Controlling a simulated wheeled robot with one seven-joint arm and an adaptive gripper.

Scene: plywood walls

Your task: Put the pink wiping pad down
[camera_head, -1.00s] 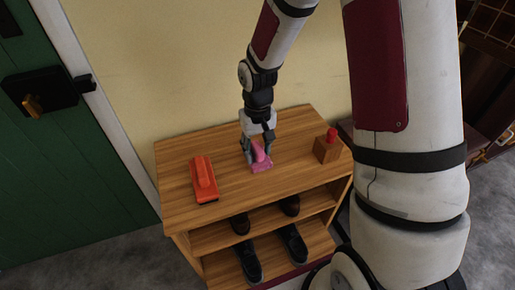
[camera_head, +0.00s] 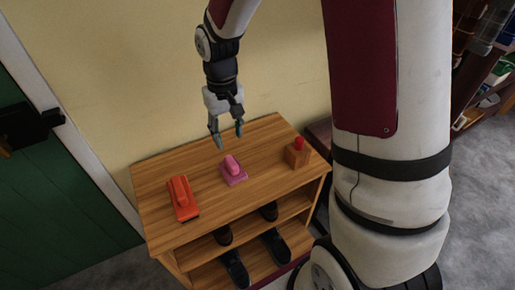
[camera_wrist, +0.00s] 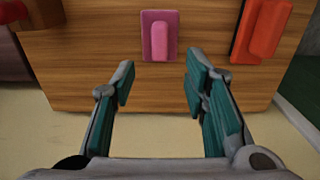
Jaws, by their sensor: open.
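The pink wiping pad (camera_head: 233,171) lies flat on the top of the wooden shoe cabinet (camera_head: 160,197), near the middle, with its raised grip facing up. It also shows in the wrist view (camera_wrist: 159,36), beyond my fingertips. My gripper (camera_head: 227,140) is open and empty, above the back of the cabinet top and apart from the pad. Its two teal-lined fingers (camera_wrist: 156,85) stand wide apart in the wrist view, with nothing between them.
An orange-red block with a handle (camera_head: 182,197) lies on the cabinet top to the left. A wooden block with a red knob (camera_head: 298,153) stands to the right. Dark shoes (camera_head: 276,246) rest on the shelves below. The wall (camera_head: 110,80) is close behind.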

